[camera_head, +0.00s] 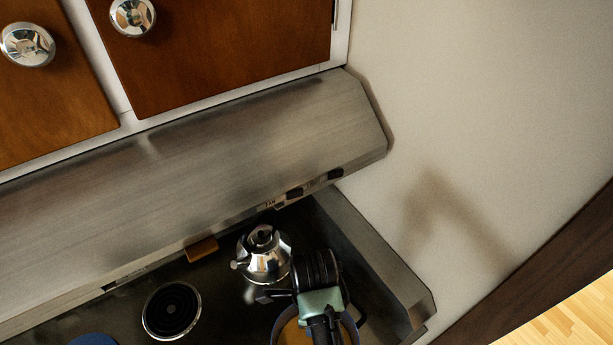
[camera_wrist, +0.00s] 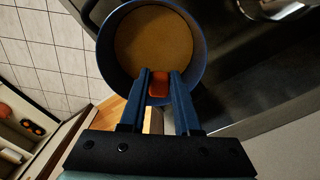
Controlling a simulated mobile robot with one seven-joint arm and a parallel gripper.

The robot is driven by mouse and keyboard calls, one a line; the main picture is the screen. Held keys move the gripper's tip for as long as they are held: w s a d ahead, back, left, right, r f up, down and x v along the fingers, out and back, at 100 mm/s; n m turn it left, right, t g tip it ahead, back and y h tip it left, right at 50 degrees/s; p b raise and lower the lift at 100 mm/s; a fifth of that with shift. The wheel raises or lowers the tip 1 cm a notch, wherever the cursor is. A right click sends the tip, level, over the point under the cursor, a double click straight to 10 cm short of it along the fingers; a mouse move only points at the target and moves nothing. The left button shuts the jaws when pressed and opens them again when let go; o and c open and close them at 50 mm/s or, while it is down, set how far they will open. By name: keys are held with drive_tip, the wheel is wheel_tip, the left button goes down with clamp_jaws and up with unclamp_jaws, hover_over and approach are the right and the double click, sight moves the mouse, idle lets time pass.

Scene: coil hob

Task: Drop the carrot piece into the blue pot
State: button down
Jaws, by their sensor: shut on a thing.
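The blue pot (camera_wrist: 107,45) fills the top middle of the wrist view, seen from above, with a flat brown-orange inside. An orange carrot piece (camera_wrist: 159,84) is between the fingertips of my gripper (camera_wrist: 160,78), which is shut on it. In the wrist picture, the fingertips and the carrot piece overlap the pot's near side, inside its rim. Their height above the pot's bottom is hard to tell. In the head view, the pot (camera_head: 283,325) is at the bottom, largely covered by my arm, which hides the fingers and carrot piece.
A bare coil burner (camera_head: 171,310) is to the left. A blue thing (camera_head: 93,340) is cut off at the bottom edge. The metal hood (camera_head: 200,170) overhangs the back, near my arm.

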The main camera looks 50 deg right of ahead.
drive_tip(key=shift+s+d, duration=0.1)
drive_tip(key=shift+d, duration=0.25)
drive_tip(key=shift+f, duration=0.2)
drive_tip(key=f, duration=0.4)
drive_tip(key=shift+a+b, duration=0.2)
drive_tip(key=shift+b, duration=0.1)
drive_tip(key=shift+f, duration=0.7)
drive_tip(key=c, duration=0.5)
unclamp_jaws()
drive_tip(key=shift+d, duration=0.1)
drive_tip(key=shift+c, duration=0.2)
